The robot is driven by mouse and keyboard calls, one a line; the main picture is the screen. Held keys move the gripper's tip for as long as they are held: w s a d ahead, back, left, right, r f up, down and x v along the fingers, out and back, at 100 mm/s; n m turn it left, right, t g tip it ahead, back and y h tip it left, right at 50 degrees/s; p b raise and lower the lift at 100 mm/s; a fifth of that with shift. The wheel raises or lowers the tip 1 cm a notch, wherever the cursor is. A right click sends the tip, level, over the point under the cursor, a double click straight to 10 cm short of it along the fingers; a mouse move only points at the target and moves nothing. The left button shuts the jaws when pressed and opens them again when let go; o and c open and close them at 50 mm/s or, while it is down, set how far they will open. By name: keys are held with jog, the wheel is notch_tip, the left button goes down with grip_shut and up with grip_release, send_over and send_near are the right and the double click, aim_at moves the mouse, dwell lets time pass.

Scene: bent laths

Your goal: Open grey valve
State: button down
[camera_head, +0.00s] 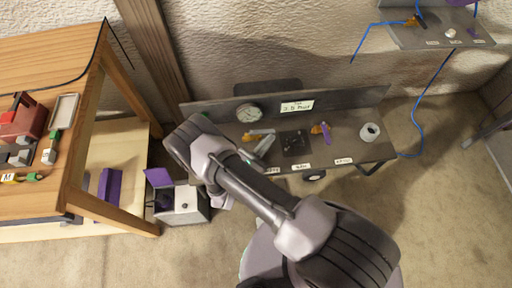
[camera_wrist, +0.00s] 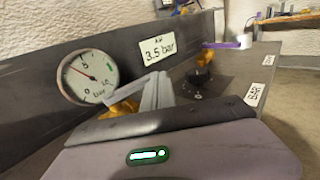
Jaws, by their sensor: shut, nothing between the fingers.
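The grey valve has a brass-yellow body (camera_wrist: 120,107) and a flat light-grey handle (camera_wrist: 129,88) that slants up to the right in the wrist view. In the head view the grey valve (camera_head: 260,132) lies on the dark bench, left of the black knob. My gripper (camera_wrist: 158,78) is shut and empty. Its fingers stand just right of the grey handle, close to its end; I cannot tell whether they touch. In the head view the gripper (camera_head: 267,142) shows beside the valve. A round gauge (camera_wrist: 90,77) stands behind the valve, its needle pointing up left.
A "3.5 bar" sign (camera_wrist: 158,48) is on the back panel. A black knob (camera_wrist: 202,77) and a purple-handled valve (camera_head: 324,131) are to the right, then a pale ring-shaped roll (camera_head: 370,131). A wooden table (camera_head: 75,80) stands left, with an open box (camera_head: 184,203) beside it.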

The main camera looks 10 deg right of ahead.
jog(key=shift+w+d, duration=0.2)
jog(key=shift+w, duration=0.05)
dwell(0.4)
